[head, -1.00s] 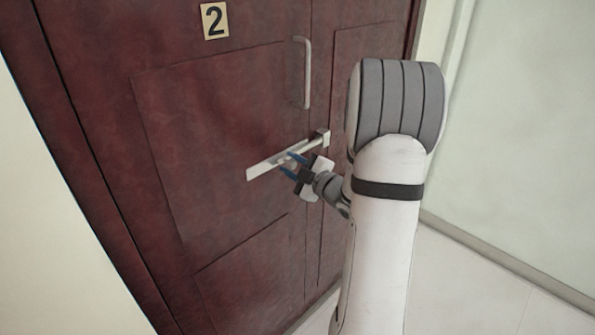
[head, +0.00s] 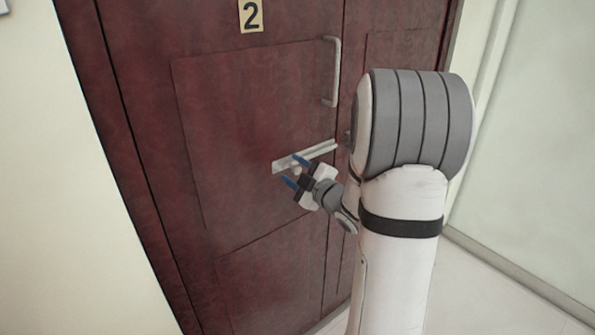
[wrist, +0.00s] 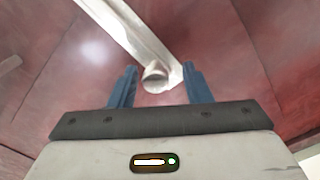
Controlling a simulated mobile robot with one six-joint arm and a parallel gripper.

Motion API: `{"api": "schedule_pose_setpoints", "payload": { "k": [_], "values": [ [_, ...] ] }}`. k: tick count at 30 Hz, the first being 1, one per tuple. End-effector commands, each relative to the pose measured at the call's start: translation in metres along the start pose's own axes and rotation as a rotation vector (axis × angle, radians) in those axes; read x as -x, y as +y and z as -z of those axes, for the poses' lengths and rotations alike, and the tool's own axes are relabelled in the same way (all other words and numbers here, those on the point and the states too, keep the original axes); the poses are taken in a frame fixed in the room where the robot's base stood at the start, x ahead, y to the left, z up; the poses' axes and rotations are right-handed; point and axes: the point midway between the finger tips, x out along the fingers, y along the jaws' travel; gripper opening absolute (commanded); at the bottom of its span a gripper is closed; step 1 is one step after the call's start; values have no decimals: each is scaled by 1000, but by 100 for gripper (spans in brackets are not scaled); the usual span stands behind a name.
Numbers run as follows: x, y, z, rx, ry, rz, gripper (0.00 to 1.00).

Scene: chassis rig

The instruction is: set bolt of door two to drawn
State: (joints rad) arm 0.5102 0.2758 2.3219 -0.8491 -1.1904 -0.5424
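Door two (head: 235,115) is dark red, with a yellow number 2 plate. Its pale bolt (head: 318,151) runs slanting across the door in the head view, its right end hidden behind my arm. In the wrist view the bolt bar (wrist: 122,28) runs from upper left to the middle. Its round metal knob (wrist: 155,78) lies between my fingertips, near the bar's lower end. My gripper (head: 296,171) is open at the bolt's left end, with blue fingers apart. In the wrist view, gaps show between the knob and both fingers.
A vertical pull handle (head: 333,72) is fixed on the door above the bolt. A pale wall (head: 50,160) stands left of the door and a whitish panel (head: 535,150) stands to the right. Bare light floor (head: 490,285) shows at lower right.

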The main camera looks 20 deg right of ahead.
Motion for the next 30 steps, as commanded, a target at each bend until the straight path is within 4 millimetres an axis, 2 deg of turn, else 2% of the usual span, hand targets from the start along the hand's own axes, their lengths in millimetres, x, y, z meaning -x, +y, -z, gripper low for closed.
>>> {"api": "schedule_pose_setpoints", "payload": {
  "k": [4, 7, 18, 23, 30],
  "values": [
    [2, 1, -1, 1, -3, -2, 44],
    [12, 2, -2, 1, -5, -5, 44],
    [70, 1, -2, 0, -4, -3, 44],
    [78, 0, -1, 0, -2, -1, 44],
    [79, 0, -1, -1, -1, -1, 44]
  ]
}}
